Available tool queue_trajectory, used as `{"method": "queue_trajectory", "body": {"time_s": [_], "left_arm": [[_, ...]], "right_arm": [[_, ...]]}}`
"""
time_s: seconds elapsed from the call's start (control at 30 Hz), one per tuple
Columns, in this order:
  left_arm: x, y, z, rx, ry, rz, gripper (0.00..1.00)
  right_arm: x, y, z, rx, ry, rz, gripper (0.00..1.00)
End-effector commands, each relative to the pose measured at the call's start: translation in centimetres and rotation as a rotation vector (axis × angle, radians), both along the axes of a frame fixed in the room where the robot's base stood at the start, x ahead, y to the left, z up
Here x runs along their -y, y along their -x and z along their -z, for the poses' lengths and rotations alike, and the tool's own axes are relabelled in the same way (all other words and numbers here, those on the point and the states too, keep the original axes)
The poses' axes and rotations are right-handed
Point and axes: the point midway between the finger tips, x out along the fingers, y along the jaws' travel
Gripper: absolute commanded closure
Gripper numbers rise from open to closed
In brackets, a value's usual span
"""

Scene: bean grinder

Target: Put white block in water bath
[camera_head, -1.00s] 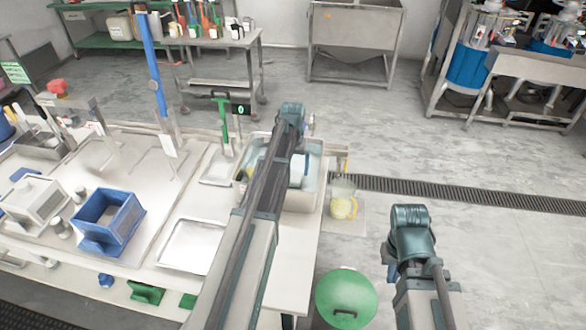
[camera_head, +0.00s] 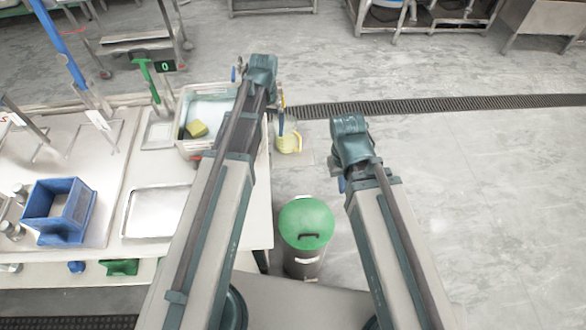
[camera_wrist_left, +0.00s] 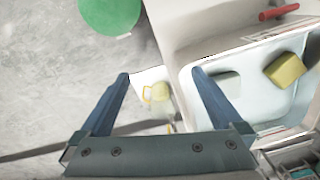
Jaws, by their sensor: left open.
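The water bath (camera_head: 213,105) is a pale rectangular basin at the right end of the bench. A yellow block (camera_head: 196,129) lies in it; the wrist view also shows this block (camera_wrist_left: 285,70). A faint pale grey shape (camera_wrist_left: 226,80) shows inside the bath near one finger; I cannot tell whether it is a white block or a shadow. I cannot make out a white block elsewhere. My left gripper (camera_wrist_left: 162,76) is open and empty, beside the bath's right side, one finger overlapping the bath in view. My right gripper (camera_head: 341,185) is mostly hidden under its arm, over the floor.
A clear jug (camera_head: 288,144) with yellow contents stands right of the bath. A green-lidded bin (camera_head: 306,222) stands on the floor. A metal tray (camera_head: 156,211) and a blue box (camera_head: 59,211) are on the bench. The floor at right is clear.

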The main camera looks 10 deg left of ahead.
Motion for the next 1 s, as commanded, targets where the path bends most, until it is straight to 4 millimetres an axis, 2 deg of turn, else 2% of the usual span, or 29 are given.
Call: {"method": "queue_trajectory", "body": {"time_s": [0.03, 0.1, 0.2, 0.33, 0.4, 0.5, 1.0], "left_arm": [[3.3, 4.1, 0.0, -0.007, -0.009, 0.067, 0.0], [6.4, 7.5, 0.0, -0.013, -0.023, 0.143, 0.0], [9.6, 11.8, -0.1, -0.02, -0.039, 0.233, 0.0], [11.7, 15.5, -0.1, -0.024, -0.055, 0.313, 0.0], [12.3, 16.5, -0.1, -0.026, -0.061, 0.336, 0.0], [12.7, 17.1, -0.1, -0.028, -0.063, 0.352, 0.0], [12.8, 17.0, -0.1, -0.026, -0.063, 0.351, 0.0]], "right_arm": [[0.0, 0.0, 0.0, 0.0, 0.0, 0.0, 1.0], [0.0, 0.0, 0.0, 0.0, 0.0, 0.0, 1.0], [0.0, 0.0, 0.0, 0.0, 0.0, 0.0, 1.0], [0.0, 0.0, 0.0, 0.0, 0.0, 0.0, 1.0], [0.0, 0.0, 0.0, 0.0, 0.0, 0.0, 1.0], [0.0, 0.0, 0.0, 0.0, 0.0, 0.0, 1.0], [0.0, 0.0, 0.0, 0.0, 0.0, 0.0, 1.0]]}}
